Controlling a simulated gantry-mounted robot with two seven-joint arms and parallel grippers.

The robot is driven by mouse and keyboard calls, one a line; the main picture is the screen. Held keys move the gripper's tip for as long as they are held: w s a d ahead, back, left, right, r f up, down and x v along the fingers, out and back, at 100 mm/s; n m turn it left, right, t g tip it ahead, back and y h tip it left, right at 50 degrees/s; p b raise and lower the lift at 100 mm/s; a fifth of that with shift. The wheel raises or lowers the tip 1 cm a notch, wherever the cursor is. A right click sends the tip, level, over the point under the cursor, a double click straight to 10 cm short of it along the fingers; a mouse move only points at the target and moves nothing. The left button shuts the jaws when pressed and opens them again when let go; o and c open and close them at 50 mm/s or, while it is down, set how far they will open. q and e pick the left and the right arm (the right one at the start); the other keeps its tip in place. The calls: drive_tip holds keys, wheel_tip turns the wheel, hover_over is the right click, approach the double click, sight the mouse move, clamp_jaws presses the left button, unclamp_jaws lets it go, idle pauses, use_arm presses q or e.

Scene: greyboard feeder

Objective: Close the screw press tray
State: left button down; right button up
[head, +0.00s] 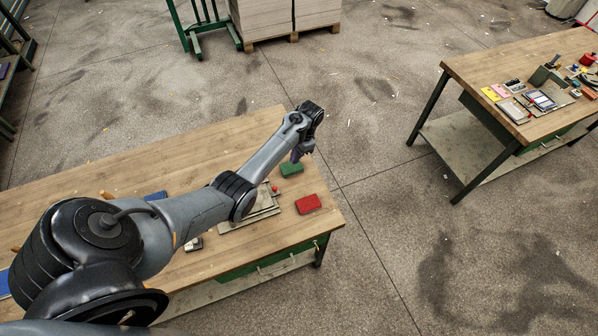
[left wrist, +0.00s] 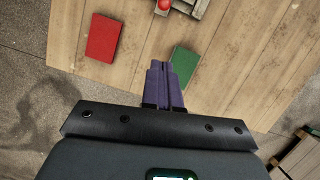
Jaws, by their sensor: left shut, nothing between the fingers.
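A flat grey-beige press-like thing with stacked plates (head: 250,219) lies on the near wooden table, partly hidden behind my left arm. A red knob (head: 275,188) shows at its far edge. In the left wrist view a corner of it (left wrist: 199,8) and the red knob (left wrist: 165,4) show at the top edge. I cannot make out its tray or how far it stands out. My left gripper (head: 297,156) is above the table's right end, beyond the press, with its purple fingers (left wrist: 158,66) shut and empty. My right gripper is not in view.
A green block (head: 291,169) lies close below my left gripper, and a red block (head: 308,204) lies near the table's right edge. A blue item (head: 155,196) lies farther left. A second table (head: 470,72) with small items stands at right. Open floor lies between the tables.

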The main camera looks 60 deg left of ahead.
use_arm(q)
drive_tip(key=b+x, duration=0.1)
drive_tip(key=x, duration=0.9)
drive_tip(key=shift+d, duration=0.1)
drive_tip(key=s+p, duration=0.2)
drive_tip(key=shift+s+f, duration=0.15)
drive_tip(key=shift+s, duration=0.25)
drive_tip(key=shift+s+f+p, duration=0.2)
drive_tip(key=shift+s+p, duration=0.15)
drive_tip(key=shift+s, duration=0.15)
